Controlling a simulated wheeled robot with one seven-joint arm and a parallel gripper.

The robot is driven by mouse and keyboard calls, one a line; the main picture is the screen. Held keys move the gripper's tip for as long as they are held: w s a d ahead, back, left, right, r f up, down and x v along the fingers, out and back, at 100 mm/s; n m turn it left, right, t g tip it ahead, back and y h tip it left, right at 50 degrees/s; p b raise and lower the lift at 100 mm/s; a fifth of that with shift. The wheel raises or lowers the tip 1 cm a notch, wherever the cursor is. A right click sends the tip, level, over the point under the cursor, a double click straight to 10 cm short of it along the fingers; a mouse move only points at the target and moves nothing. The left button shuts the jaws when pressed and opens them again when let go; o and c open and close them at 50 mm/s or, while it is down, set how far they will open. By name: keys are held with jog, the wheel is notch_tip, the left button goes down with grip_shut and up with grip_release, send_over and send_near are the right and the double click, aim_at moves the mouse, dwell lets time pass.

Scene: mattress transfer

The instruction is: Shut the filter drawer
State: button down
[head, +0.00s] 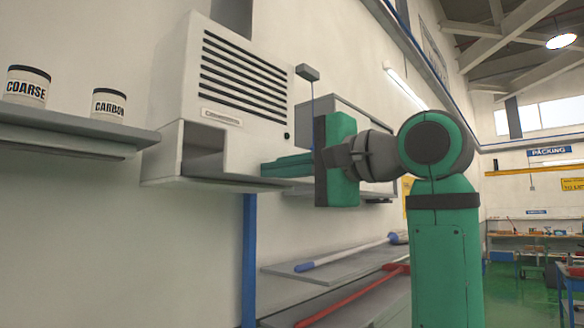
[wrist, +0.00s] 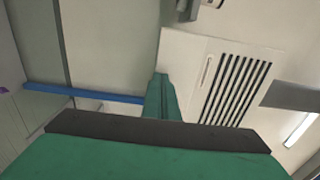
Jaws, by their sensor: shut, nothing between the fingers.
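The white filter unit (head: 238,82) hangs on the wall in the head view, with black slats on its front and a small label below them. Its lower part has an open, dark recess (head: 203,150) at the left. I cannot tell how far the filter drawer stands out, as its outline blends with the housing. My gripper (head: 272,168) is shut and empty, its green fingers pointing left at the unit's lower right front. Whether they touch it is unclear. In the wrist view the shut fingers (wrist: 161,88) show beside the slatted white panel (wrist: 190,62).
A grey shelf (head: 70,128) at the left holds a COARSE tin (head: 27,88) and a CARBON tin (head: 108,104). A blue post (head: 249,250) runs below the unit. Lower shelves (head: 330,268) carry a blue-ended tool and a red one. Open floor lies at the far right.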

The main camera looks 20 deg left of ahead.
jog(key=shift+w+a, duration=0.1)
jog(key=shift+a, duration=0.2)
